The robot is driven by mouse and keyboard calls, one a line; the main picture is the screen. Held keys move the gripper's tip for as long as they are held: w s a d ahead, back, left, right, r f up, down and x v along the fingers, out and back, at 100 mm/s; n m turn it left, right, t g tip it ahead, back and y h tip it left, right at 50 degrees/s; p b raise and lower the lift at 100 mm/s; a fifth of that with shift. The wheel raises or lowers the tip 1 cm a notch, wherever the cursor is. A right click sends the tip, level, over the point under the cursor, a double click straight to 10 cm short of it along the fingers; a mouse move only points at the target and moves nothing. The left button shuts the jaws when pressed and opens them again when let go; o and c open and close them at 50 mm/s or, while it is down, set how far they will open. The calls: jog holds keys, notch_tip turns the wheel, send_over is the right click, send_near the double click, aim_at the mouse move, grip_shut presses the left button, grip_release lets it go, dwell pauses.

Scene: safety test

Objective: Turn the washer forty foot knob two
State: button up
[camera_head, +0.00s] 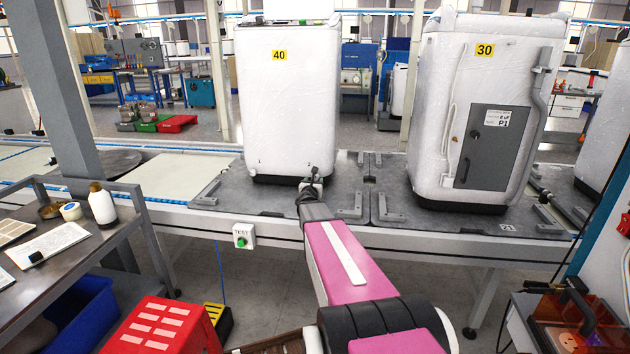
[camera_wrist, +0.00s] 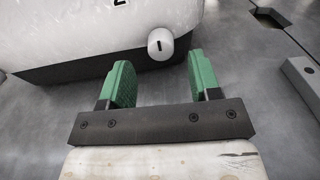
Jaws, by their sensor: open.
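The washer marked 40 (camera_head: 288,110) is white, wrapped, and stands upright on a grey pallet plate. In the wrist view, its lower white side (camera_wrist: 80,30) bears a "2" mark above a black base. Knob two (camera_wrist: 160,44) is a small white round knob with a dark slot, near the washer's bottom edge. My gripper (camera_wrist: 160,62) is open, with green fingers. The knob shows just beyond the fingertips, midway between them; I see no finger touching it. In the head view my gripper (camera_head: 311,186) is at the washer's lower right front, and knob two cannot be made out.
A washer marked 30 (camera_head: 450,65) stands on another plate to the right. Raised metal brackets (camera_head: 350,213) lie on the plates beside my gripper. A TEST button box (camera_head: 243,236) hangs on the line's front edge. A cluttered table (camera_head: 75,262) stands left.

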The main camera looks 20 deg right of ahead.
aim_at(316, 177)
jog(key=x, duration=0.4)
jog(key=shift+s, duration=0.1)
jog(key=c, duration=0.9)
jog(key=shift+n, duration=0.3)
